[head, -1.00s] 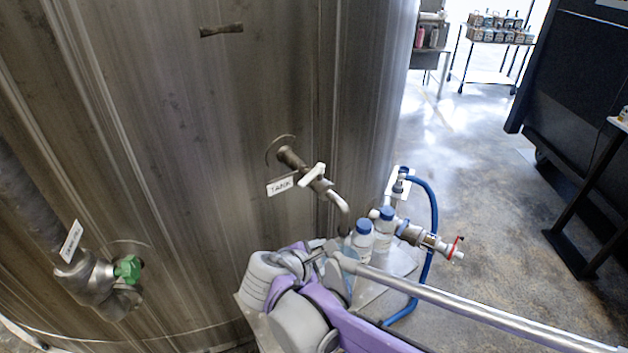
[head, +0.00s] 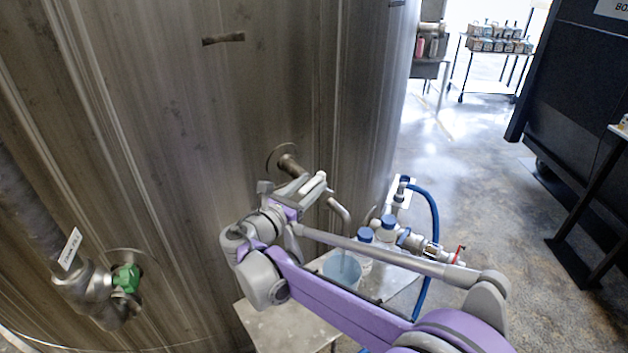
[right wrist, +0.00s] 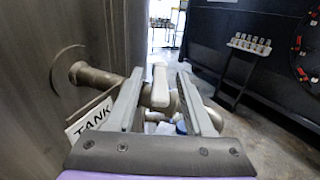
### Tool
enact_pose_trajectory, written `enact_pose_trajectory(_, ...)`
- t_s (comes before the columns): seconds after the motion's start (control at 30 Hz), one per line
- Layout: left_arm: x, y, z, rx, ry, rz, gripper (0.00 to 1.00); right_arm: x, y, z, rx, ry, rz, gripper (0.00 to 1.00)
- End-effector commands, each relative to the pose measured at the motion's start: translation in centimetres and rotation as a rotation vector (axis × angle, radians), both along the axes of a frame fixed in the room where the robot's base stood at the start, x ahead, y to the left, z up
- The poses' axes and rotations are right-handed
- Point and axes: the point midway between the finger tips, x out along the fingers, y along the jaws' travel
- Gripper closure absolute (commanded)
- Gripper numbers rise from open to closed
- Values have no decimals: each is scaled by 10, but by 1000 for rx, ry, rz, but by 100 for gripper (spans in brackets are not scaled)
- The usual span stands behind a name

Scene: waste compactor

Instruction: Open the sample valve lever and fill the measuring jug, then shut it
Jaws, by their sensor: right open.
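The sample valve (right wrist: 95,76) sticks out of the steel tank, with its curved spout (head: 341,211) pointing down. Its white lever (right wrist: 160,84) stands between the fingers of my right gripper (right wrist: 158,92) in the right wrist view. That gripper is open, with a finger on each side of the lever; I cannot tell whether either touches it. In the head view the right gripper (head: 296,194) covers much of the valve. The measuring jug (head: 342,270), bluish and translucent, stands below the spout on a small metal table (head: 280,322), partly hidden by my right arm. My left gripper is not in view.
Blue-capped bottles (head: 386,229) stand behind the jug. A second valve with a red handle (head: 452,254) and a blue hose (head: 434,215) are to the right. A green-handled valve (head: 125,279) is at the left. Open floor lies at the right.

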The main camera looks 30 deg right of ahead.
Motion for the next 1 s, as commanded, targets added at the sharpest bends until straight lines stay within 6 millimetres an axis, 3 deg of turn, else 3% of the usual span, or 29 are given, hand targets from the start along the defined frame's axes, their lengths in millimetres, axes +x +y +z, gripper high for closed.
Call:
enact_pose_trajectory(0.2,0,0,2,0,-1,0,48,9,-18,0,0,-1,0,48)
enact_pose_trajectory(0.5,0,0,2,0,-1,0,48,10,-20,0,1,0,1,48)
enact_pose_trajectory(0.8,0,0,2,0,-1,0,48,10,-20,0,1,0,1,100)
enact_pose_trajectory(1.0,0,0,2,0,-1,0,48,10,-20,0,1,0,1,100)
